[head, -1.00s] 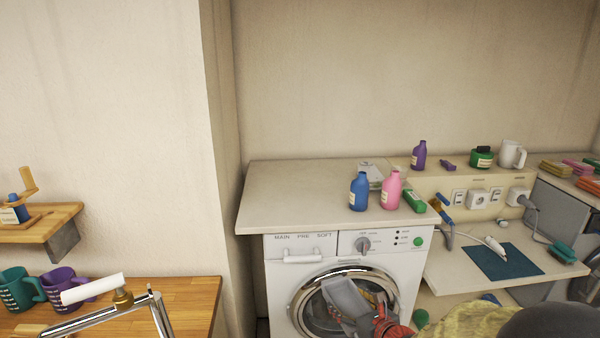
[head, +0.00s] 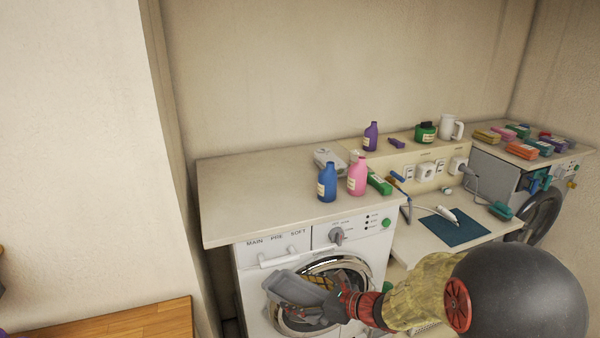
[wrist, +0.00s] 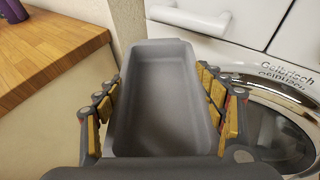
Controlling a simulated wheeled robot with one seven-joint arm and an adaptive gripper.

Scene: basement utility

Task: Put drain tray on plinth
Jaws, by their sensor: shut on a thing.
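A grey, open, rectangular drain tray (head: 292,288) is in front of the washing machine's round door in the head view. My gripper (head: 336,302) is shut on it. In the wrist view, the empty tray (wrist: 165,105) lies between the padded fingers of my gripper (wrist: 158,88), one finger along each long side. The tray is held in the air, with the machine's front behind it. I cannot tell which surface is the plinth.
The washing machine (head: 290,243) stands under a pale worktop (head: 250,195). A blue bottle (head: 327,183) and a pink bottle (head: 357,176) stand near its front edge. A wooden counter (head: 120,325) is at lower left. A lower shelf (head: 415,245) is at right.

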